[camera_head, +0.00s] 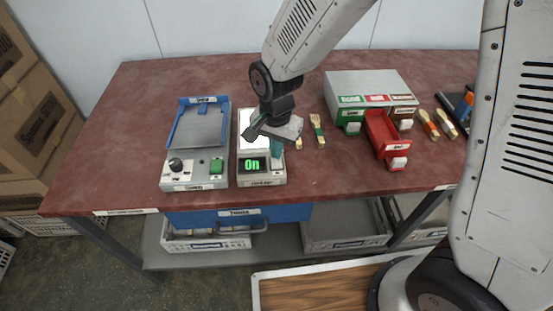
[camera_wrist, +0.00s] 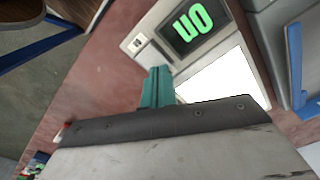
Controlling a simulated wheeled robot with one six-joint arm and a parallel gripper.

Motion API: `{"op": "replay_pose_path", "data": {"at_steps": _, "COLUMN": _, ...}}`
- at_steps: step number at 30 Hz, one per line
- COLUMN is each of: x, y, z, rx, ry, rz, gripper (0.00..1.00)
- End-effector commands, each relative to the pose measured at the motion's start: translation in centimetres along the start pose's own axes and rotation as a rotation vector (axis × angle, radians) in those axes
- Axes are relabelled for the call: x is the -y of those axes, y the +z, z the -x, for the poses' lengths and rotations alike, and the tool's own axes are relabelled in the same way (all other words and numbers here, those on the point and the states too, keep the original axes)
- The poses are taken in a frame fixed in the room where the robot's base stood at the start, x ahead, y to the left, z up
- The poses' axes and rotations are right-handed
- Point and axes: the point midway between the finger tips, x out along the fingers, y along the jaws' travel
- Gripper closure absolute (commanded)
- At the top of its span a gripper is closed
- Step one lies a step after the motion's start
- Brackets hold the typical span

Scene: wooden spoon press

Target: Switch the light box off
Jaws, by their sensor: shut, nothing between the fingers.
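The light box (camera_head: 247,182) stands on the table, left of centre in the head view, and its display (camera_head: 252,164) reads a green "On". Its top panel glows white, also in the wrist view (camera_wrist: 228,78). The display is upside down there (camera_wrist: 193,22), with a small pale switch (camera_wrist: 138,43) beside it. My gripper (camera_head: 277,154) has teal fingers, shut and empty, at the box's right front, beside the display.
A grey device with a blue tray (camera_head: 200,128) stands close to the left of the box. Brushes (camera_head: 318,130) lie to the right, then a drawer cabinet (camera_head: 365,84) with its red drawer (camera_head: 382,130) pulled out. The table's front left (camera_head: 110,190) is clear.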

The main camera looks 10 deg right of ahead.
Motion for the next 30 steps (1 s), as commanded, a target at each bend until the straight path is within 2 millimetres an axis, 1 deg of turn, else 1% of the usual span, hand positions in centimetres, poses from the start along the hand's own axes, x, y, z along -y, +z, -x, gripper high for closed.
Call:
{"op": "replay_pose_path", "data": {"at_steps": 7, "x": 0.0, "y": 0.0, "z": -0.4, "rx": 0.0, "ry": 0.001, "rz": 0.0, "gripper": 1.0}}
{"op": "replay_pose_path", "data": {"at_steps": 11, "x": 0.0, "y": 0.0, "z": -0.2, "rx": 0.0, "ry": 0.0, "rz": 0.0, "gripper": 1.0}}
{"op": "replay_pose_path", "data": {"at_steps": 30, "x": 0.0, "y": 0.0, "z": 4.9, "rx": -0.001, "ry": -0.002, "rz": 0.0, "gripper": 1.0}}
